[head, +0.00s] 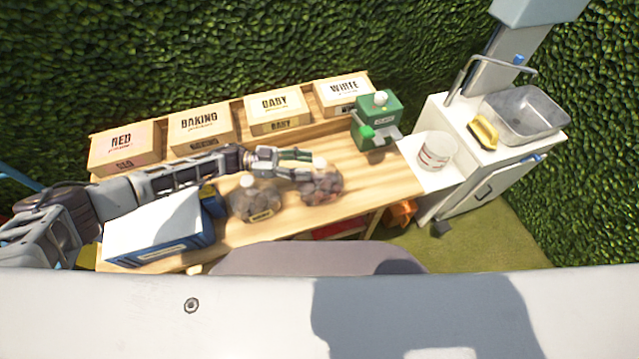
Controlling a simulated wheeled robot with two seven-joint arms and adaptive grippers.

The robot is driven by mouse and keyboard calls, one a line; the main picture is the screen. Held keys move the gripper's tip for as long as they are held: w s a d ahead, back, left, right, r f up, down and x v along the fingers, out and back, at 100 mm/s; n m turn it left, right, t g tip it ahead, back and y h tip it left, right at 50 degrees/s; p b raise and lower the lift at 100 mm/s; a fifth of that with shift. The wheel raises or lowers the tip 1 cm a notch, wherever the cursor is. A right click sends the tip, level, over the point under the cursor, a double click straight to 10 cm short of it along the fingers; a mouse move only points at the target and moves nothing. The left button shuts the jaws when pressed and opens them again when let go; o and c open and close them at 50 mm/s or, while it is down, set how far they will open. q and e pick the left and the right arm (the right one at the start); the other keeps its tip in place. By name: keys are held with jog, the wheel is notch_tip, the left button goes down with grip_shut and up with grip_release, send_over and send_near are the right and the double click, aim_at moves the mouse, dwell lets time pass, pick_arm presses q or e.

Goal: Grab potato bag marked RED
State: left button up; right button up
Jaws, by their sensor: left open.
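Two clear bags of potatoes stand on the wooden table (375,185). One bag (321,187) holds darker, reddish potatoes and has a pale top. The other bag (256,203) stands to its left and carries a small yellowish label too small to read. I cannot read a RED mark on either bag. My left gripper (302,164) is open, with its fingers at the upper left of the reddish bag, close to its top. I cannot tell whether they touch it. My right gripper is out of view.
Boxes marked RED (124,142), BAKING (200,122), BABY (276,104) and WHITE (344,88) line the back. A green machine (374,118) stands right of them. A blue and white box (155,230) is at left. A white tub (435,150) and metal sink (522,110) are at right.

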aim_at(320, 166)
pick_arm(q)
jog(key=shift+s+d, duration=0.2)
jog(key=shift+d, duration=1.05)
jog(key=shift+s+d, duration=0.2)
jog(key=shift+d, duration=1)
grip_shut()
jog(key=shift+r, duration=0.15)
